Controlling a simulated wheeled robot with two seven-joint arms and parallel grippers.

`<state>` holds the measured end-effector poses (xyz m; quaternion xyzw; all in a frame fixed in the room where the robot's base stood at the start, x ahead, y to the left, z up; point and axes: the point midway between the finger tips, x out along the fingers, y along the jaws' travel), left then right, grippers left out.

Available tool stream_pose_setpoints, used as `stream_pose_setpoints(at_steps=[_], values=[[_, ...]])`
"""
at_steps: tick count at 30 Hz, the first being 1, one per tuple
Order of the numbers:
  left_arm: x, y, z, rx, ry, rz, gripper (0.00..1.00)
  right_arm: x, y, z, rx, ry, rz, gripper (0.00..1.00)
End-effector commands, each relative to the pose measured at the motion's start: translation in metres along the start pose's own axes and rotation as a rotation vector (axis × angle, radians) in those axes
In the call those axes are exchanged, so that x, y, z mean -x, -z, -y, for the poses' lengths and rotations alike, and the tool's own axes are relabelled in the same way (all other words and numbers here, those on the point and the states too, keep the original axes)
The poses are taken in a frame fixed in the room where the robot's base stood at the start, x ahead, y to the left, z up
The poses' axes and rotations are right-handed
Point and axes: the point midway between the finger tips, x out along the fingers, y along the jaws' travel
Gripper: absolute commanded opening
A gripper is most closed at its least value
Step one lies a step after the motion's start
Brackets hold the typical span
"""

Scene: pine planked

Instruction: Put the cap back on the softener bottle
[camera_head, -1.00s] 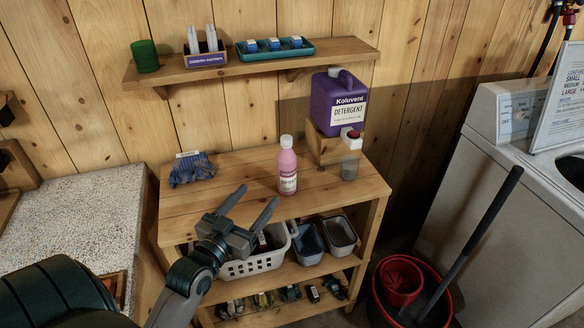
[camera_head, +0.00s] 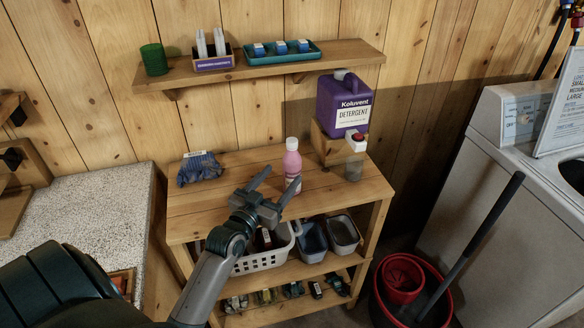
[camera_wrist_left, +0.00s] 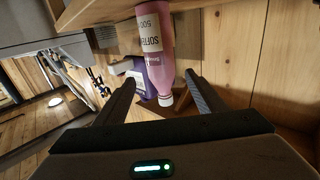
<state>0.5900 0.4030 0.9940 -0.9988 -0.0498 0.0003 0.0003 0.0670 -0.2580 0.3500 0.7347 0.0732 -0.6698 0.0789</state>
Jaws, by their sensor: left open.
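The pink softener bottle (camera_head: 292,172) stands upright on the top of the wooden shelf unit, with a white cap (camera_head: 291,143) seen at its top. In the left wrist view the bottle (camera_wrist_left: 157,55) shows its label, and the white cap (camera_wrist_left: 165,100) appears at its end; I cannot tell how tightly it sits. My left gripper (camera_head: 283,174) is open and empty, just in front of the bottle, overlapping its lower part. In the left wrist view the bottle's capped end shows between the spread fingers (camera_wrist_left: 163,88). My right gripper is not in view.
A blue cloth-like item (camera_head: 199,168) lies at the left. A white basket (camera_head: 263,262) is below. The tabletop (camera_head: 235,172) left of the bottle is clear.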

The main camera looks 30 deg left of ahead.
Motion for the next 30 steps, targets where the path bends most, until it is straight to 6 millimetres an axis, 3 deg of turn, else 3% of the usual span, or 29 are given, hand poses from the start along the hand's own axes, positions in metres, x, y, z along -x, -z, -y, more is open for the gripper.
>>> stream_pose_setpoints(at_steps=[6,20,30], values=[[-0.025,0.001,0.0,0.001,0.0,-0.001,0.64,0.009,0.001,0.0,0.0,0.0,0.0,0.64],[-0.029,0.001,0.0,0.001,0.0,0.0,0.64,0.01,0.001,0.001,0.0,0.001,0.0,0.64],[-0.061,0.004,0.003,0.001,0.0,0.0,0.64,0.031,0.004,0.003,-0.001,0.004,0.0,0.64]])
